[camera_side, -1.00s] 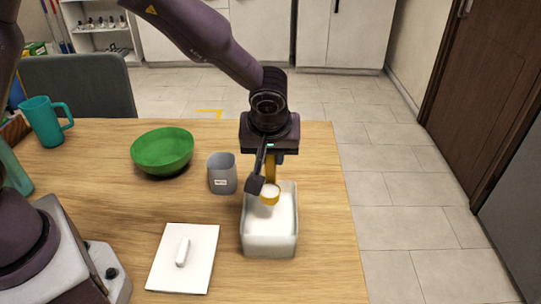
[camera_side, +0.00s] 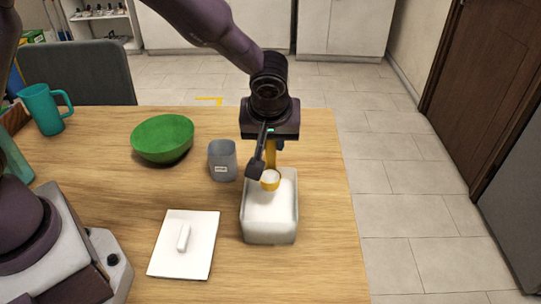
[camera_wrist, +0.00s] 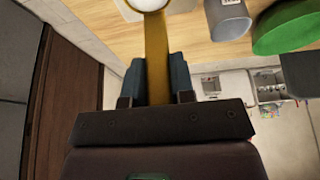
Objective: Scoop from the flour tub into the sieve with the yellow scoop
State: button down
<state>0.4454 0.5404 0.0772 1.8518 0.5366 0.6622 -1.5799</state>
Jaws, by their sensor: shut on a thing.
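The yellow scoop (camera_side: 270,155) hangs down from my gripper (camera_side: 264,158), which is shut on its handle. White flour shows in the scoop's cup, just above the flour at the back of the white flour tub (camera_side: 270,236). I cannot tell whether the cup touches the flour. In the wrist view the yellow handle (camera_wrist: 156,60) runs between my two fingers, with white flour at the top edge. No mesh sieve is plain to see. A green bowl (camera_side: 162,138) stands at the left, and a grey labelled cup (camera_side: 222,161) stands left of the tub.
A white board (camera_side: 198,258) with a small white rod (camera_side: 183,238) lies left of the tub. A teal mug (camera_side: 43,110) stands at the far left. The wooden table (camera_side: 310,270) is bare at front right; its right edge is close to the tub.

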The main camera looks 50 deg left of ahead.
jog(key=shift+w+f, duration=0.35)
jog(key=shift+f, duration=0.05)
dwell(0.4)
dwell(0.4)
jog(key=a+r+g+y, duration=0.1)
jog(key=a+r, duration=0.1)
jog(key=a, duration=0.8)
jog(key=a+r+g+y, duration=0.1)
jog(key=a+r, duration=0.1)
jog(key=a, duration=0.7)
jog(key=shift+s+a+r+m, duration=0.3)
jog(key=shift+s+a, duration=0.05)
jog(key=shift+a, duration=0.05)
